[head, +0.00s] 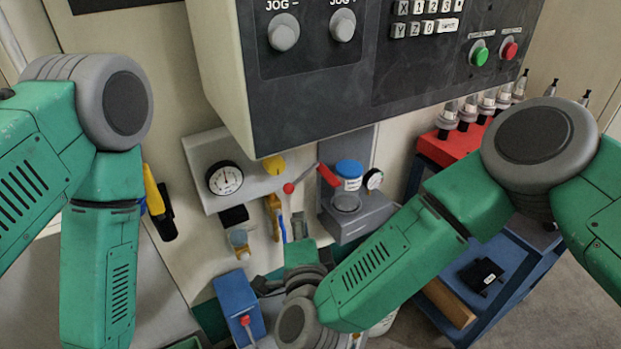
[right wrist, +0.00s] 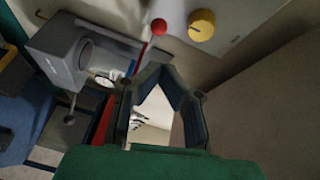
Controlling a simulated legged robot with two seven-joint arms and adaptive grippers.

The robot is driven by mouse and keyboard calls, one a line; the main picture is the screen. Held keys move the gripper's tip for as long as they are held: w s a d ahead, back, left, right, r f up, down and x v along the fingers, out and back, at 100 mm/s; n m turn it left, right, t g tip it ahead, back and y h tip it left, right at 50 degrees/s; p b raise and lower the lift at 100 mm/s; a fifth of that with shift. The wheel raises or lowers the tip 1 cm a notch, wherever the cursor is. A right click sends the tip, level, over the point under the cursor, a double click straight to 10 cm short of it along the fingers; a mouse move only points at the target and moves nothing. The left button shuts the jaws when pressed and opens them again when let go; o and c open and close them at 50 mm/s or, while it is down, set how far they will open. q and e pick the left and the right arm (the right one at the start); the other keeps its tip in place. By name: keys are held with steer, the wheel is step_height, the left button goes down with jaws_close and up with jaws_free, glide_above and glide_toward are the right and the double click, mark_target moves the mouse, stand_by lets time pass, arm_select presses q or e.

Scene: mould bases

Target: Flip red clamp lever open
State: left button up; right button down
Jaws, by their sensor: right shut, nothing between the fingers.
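A red lever handle (head: 328,175) shows in the head view, tilted, beside a blue-capped jar (head: 349,170) above a grey fixture (head: 362,222). In the right wrist view a red strip (right wrist: 103,122), likely the same lever, lies just left of my right gripper (right wrist: 163,72), partly hidden by its finger. My right gripper is shut and empty; its fingertips meet around an open gap. In the head view it points up at the panel (head: 298,230), below the lever. I cannot tell whether it touches the lever. My left gripper is out of view below the left arm.
A red ball-ended lever (head: 289,188), a yellow knob (head: 274,165) and a pressure gauge (head: 225,178) sit left of the red handle. The control box (head: 330,90) overhangs above. A blue cart (head: 500,285) with a red tool rack (head: 452,150) stands at right.

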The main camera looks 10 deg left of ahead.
steer(key=s+d+f+n+g+y, duration=0.1)
steer(key=s+d+f+n+g, duration=0.4)
steer(key=f, duration=0.3)
steer(key=s+d+f+n+g, duration=0.3)
steer(key=s+d+f+n, duration=0.3)
steer(key=f, duration=0.3)
steer(key=s+d+f+n+g+h, duration=0.1)
steer(key=s+d+g, duration=0.3)
steer(key=s+d, duration=0.5)
steer(key=s+d+f+n+g+h, duration=0.2)
steer(key=s+d+g+h, duration=0.1)
steer(key=s+d, duration=0.6)
steer(key=d+g, duration=0.1)
steer(key=d, duration=0.3)
steer(key=shift+d+f+h, duration=0.25)
steer(key=shift+d+h, duration=0.05)
steer(key=shift+d, duration=0.1)
